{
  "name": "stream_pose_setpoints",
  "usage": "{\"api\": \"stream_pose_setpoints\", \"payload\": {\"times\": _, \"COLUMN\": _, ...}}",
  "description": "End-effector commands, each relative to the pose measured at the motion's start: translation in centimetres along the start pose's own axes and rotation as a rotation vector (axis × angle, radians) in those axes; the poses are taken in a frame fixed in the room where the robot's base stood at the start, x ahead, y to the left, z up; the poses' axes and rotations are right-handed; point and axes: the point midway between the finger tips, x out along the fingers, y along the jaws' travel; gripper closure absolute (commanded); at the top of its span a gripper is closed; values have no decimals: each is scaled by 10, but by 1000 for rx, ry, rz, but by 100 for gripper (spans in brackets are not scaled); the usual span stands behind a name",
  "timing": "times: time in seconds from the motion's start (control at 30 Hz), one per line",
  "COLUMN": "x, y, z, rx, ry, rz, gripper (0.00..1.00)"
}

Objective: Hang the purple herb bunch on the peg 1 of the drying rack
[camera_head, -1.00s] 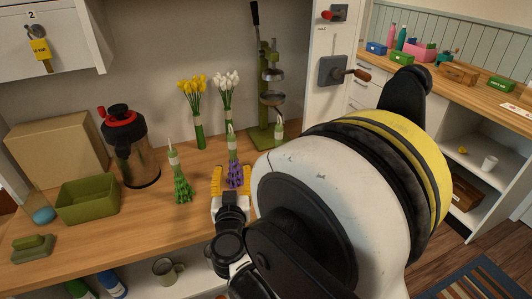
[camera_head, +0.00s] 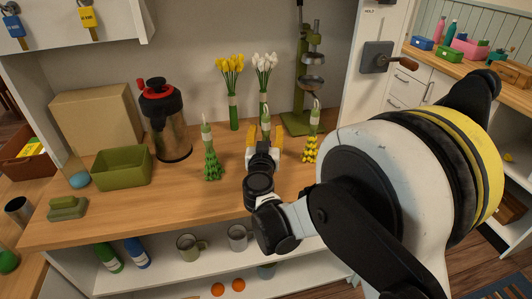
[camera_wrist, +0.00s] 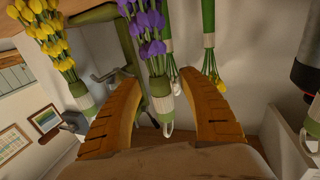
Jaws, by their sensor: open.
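The purple herb bunch shows in the wrist view (camera_wrist: 150,35), with purple heads, a pale green wrap and a white loop. It is between the two yellow fingers of my gripper (camera_wrist: 158,82), which are apart with gaps on both sides. In the head view, my gripper (camera_head: 264,140) is in front of the bunch over the counter; only the pale wrap and upper part of the bunch (camera_head: 265,118) show, and its purple heads are hidden. I cannot make out the drying rack or its peg 1 in either view.
A green herb bunch (camera_head: 211,160) stands left of my gripper and a yellow one (camera_head: 311,145) close on its right. Yellow flowers (camera_head: 230,75) and white flowers (camera_head: 264,70) are behind. A green press (camera_head: 299,122), flask (camera_head: 167,120) and green box (camera_head: 122,167) share the counter.

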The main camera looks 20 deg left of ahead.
Motion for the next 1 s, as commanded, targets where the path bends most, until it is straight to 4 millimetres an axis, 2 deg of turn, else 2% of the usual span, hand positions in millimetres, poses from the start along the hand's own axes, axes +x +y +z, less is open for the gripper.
{"api": "stream_pose_setpoints", "payload": {"times": 0.07, "x": 0, "y": 0, "z": 0, "rx": 0, "ry": 0, "rz": 0, "gripper": 52}}
{"api": "stream_pose_setpoints", "payload": {"times": 0.2, "x": 0, "y": 0, "z": 0, "rx": 0, "ry": 0, "rz": 0, "gripper": 93}}
{"api": "stream_pose_setpoints", "payload": {"times": 0.23, "x": 0, "y": 0, "z": 0, "rx": 0, "ry": 0, "rz": 0, "gripper": 100}}
{"api": "stream_pose_setpoints", "payload": {"times": 0.73, "x": 0, "y": 0, "z": -5, "rx": 0, "ry": 0, "rz": 0, "gripper": 100}}
{"api": "stream_pose_setpoints", "payload": {"times": 0.87, "x": -1, "y": 0, "z": -20, "rx": 0, "ry": 0, "rz": 0, "gripper": 100}}
{"api": "stream_pose_setpoints", "payload": {"times": 1.0, "x": -1, "y": 0, "z": -46, "rx": 0, "ry": 0, "rz": 0, "gripper": 100}}
